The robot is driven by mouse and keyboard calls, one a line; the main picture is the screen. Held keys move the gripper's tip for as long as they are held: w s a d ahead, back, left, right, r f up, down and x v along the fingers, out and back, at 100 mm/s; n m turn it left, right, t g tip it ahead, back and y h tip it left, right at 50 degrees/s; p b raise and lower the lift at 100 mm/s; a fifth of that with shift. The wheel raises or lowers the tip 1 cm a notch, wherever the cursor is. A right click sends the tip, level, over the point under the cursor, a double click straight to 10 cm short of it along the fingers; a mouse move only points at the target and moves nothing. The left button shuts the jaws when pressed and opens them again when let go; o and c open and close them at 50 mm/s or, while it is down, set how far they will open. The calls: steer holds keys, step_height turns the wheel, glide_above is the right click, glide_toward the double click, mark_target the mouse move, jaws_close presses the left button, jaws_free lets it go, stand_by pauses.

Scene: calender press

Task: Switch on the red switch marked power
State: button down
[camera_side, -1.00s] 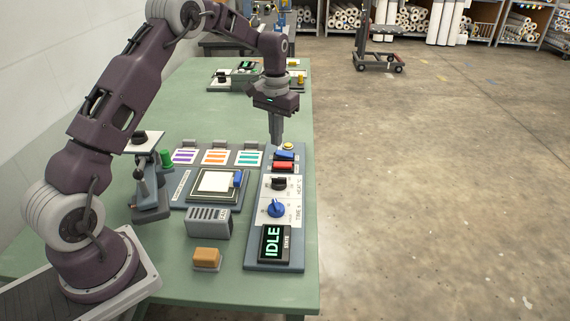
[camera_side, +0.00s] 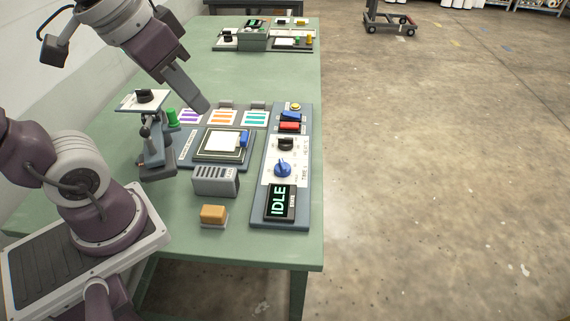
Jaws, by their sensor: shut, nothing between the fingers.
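The red switch (camera_side: 289,126) sits near the far end of the grey control panel (camera_side: 305,200), just below a blue switch (camera_side: 291,116). Its marking is too small to read, and I cannot tell which way it is tipped. The panel's display (camera_side: 280,202) reads IDLE. My gripper (camera_side: 203,106) is shut and empty. It is tilted, with its tip pointing down and right, to the left of the red switch and near the colour cards. Nothing covers the switch.
A blue knob (camera_side: 283,168) and a black knob (camera_side: 286,144) sit on the panel, with a yellow button (camera_side: 295,106) at its far end. A press plate (camera_side: 222,143), a grey slotted box (camera_side: 215,181), an orange block (camera_side: 213,214) and a stand (camera_side: 157,155) lie left.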

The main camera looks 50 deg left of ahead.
steer(key=s+f, duration=0.2)
steer(key=s, duration=0.2)
steer(key=w+a+r+n+g, duration=0.15)
steer(key=w+r, duration=0.35)
steer(key=w, duration=0.7)
steer(key=n+g, duration=0.3)
steer(key=n, duration=0.4)
glide_above(293, 125)
step_height(293, 125, down, 14)
steer(key=shift+s+a, duration=0.15)
step_height(293, 125, down, 14)
